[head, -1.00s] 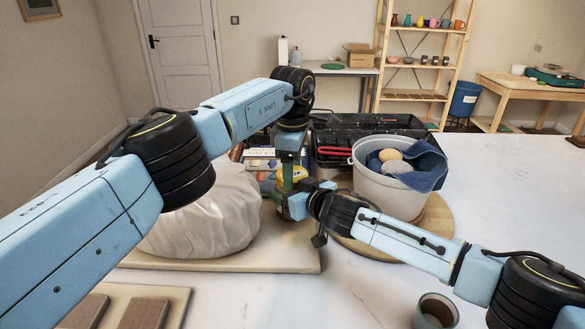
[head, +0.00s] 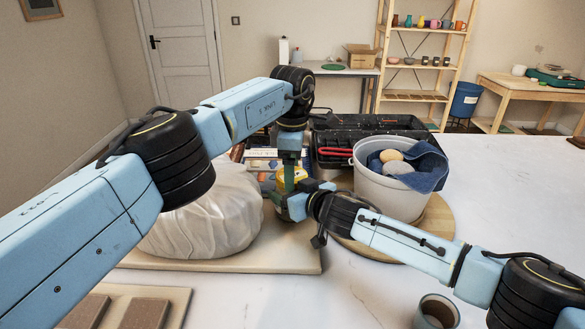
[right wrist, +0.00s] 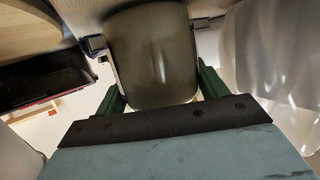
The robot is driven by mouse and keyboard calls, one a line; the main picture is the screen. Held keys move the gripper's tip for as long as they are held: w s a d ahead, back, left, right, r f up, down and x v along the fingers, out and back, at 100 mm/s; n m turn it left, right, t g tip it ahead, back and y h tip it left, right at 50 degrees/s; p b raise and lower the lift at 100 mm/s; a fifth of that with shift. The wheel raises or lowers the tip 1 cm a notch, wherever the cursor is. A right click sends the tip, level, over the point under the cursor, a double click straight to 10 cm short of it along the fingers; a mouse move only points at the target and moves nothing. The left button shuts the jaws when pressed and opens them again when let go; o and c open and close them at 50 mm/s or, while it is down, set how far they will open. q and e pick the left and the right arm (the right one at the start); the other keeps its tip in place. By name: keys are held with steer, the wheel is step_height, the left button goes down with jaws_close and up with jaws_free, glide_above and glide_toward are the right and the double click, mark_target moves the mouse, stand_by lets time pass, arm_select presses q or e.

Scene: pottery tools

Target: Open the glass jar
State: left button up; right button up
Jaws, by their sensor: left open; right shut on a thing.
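The glass jar (right wrist: 152,58) is a dark, smoky olive body that fills the upper middle of the right wrist view. My right gripper (right wrist: 160,85) is shut on it, with a green finger on each side. In the head view my right gripper (head: 291,206) comes in from the right and mostly hides the jar. My left gripper (head: 289,178) points down from above, just over the right gripper, with its green fingers open. The jar's lid and whether it touches the left fingers cannot be made out.
A plastic-wrapped clay lump (head: 215,215) sits on a board close at left. A grey bucket (head: 378,187) with a blue cloth stands at right on a round wooden board (head: 440,225). A black toolbox (head: 335,150) is behind. A cup (head: 436,312) stands front right; the right tabletop is clear.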

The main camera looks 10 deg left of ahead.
arm_select(q)
steer(key=r, duration=0.4)
steer(key=shift+s+d+r, duration=0.1)
steer(key=shift+d+r, duration=0.1)
steer(key=shift+c, duration=0.4)
arm_select(e)
steer(key=shift+d, duration=0.15)
arm_select(q)
step_height(320, 180, up, 3)
steer(key=m, duration=0.3)
steer(key=shift+a, duration=0.15)
arm_select(e)
steer(key=shift+w, duration=0.1)
arm_select(q)
steer(key=shift+f, duration=3.8)
steer(key=c, duration=1)
steer(key=shift+n, duration=1.5)
arm_select(e)
steer(key=shift+d, duration=0.1)
steer(key=shift+w, duration=0.1)
